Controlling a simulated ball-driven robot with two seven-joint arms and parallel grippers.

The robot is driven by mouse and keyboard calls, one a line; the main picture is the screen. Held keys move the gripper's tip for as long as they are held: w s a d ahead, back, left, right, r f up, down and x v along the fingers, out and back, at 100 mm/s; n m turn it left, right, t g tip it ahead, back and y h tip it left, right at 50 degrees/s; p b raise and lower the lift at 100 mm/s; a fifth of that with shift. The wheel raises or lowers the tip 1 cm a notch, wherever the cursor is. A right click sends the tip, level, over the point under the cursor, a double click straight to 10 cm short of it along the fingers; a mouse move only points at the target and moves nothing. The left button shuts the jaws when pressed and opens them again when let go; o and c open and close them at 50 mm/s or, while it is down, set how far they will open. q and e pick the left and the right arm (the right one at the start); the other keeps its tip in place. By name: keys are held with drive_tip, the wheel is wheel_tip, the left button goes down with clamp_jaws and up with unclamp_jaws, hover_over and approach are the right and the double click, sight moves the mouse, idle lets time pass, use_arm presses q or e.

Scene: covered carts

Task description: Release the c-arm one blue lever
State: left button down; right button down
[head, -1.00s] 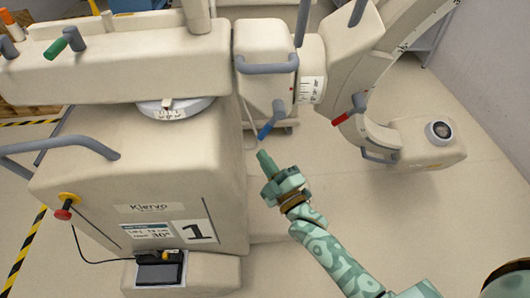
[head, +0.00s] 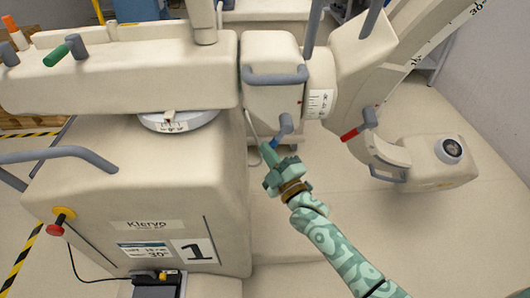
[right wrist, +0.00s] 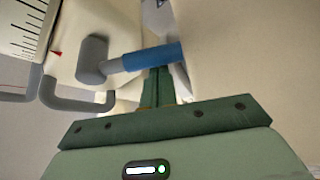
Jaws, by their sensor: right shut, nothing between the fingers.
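The C-arm cart marked 1 (head: 195,251) fills the left and middle of the head view. Its blue lever (head: 276,140) hangs from a grey pivot (head: 285,122) below the grey handle, pointing down and left. In the right wrist view the blue lever (right wrist: 153,57) lies across the top of my fingers. My right gripper (head: 268,153) is shut and empty, its fingertips right at the blue end. They also show in the right wrist view (right wrist: 158,78); whether they touch the lever I cannot tell. My left gripper is not in view.
A red lever (head: 351,133) sits on the C-arm's right part and a green lever (head: 58,54) at the upper left. A grey handle (head: 275,76) is above the blue lever. A red knob (head: 56,230) is at lower left. The floor at right (head: 440,240) is clear.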

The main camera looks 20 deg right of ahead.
use_arm(q)
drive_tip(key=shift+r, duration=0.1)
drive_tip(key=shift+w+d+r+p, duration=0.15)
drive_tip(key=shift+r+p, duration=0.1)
drive_tip(key=shift+p, duration=0.15)
use_arm(e)
drive_tip(key=shift+d+f+n, duration=0.1)
drive_tip(key=shift+d+n, duration=0.1)
drive_tip(key=shift+n, duration=0.1)
